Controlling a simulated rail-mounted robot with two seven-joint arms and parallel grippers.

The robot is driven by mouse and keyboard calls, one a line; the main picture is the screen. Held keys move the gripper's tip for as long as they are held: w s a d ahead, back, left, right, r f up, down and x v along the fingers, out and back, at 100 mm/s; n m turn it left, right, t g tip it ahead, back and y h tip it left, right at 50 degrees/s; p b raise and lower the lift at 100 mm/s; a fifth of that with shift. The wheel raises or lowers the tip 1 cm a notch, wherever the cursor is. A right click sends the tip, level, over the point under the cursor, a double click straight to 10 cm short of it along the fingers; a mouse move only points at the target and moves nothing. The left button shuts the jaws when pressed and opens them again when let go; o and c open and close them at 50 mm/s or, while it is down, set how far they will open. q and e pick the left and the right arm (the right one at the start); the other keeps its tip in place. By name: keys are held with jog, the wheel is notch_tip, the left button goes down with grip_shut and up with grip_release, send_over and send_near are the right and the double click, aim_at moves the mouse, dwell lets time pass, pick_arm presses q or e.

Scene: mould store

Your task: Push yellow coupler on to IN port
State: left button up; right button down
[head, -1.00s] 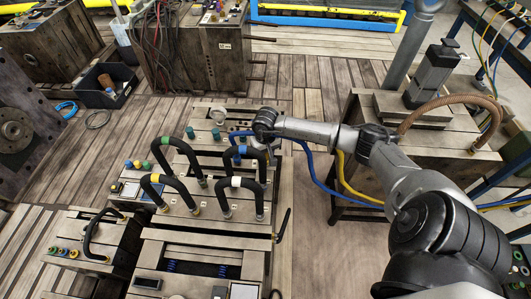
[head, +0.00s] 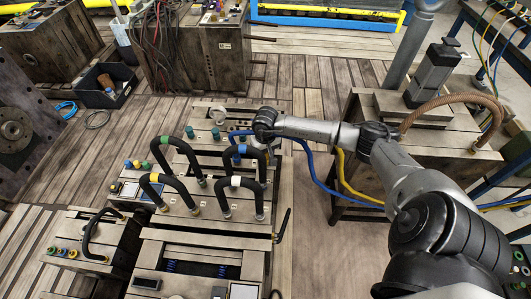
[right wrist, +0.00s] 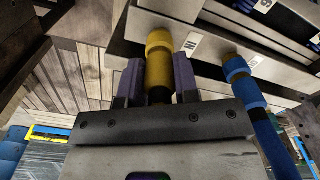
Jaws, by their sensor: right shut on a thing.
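The yellow coupler (right wrist: 159,58) stands between the two purple fingers of my right gripper (right wrist: 158,80) in the right wrist view. The gripper is shut on it. The coupler's far end is at the edge of the mould block (right wrist: 115,42), beside the IN label (right wrist: 191,46). I cannot tell whether it is fully seated on the port. In the head view the end of my right arm hides the coupler; the yellow hose (head: 352,178) shows below the arm. My left gripper is not in view.
A blue coupler (right wrist: 240,80) is beside the yellow one, at the same block. In the head view, moulds with black looped hoses (head: 178,183) stand left of my right arm. A blue hose (head: 318,172) hangs near the yellow one. A wooden stand (head: 425,140) is at right.

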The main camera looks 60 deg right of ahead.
jog(key=c, duration=0.9)
grip_release()
jog(key=shift+o, duration=0.6)
notch_tip(320, 180, up, 14)
jog(key=p, duration=0.4)
jog(key=shift+f, duration=0.15)
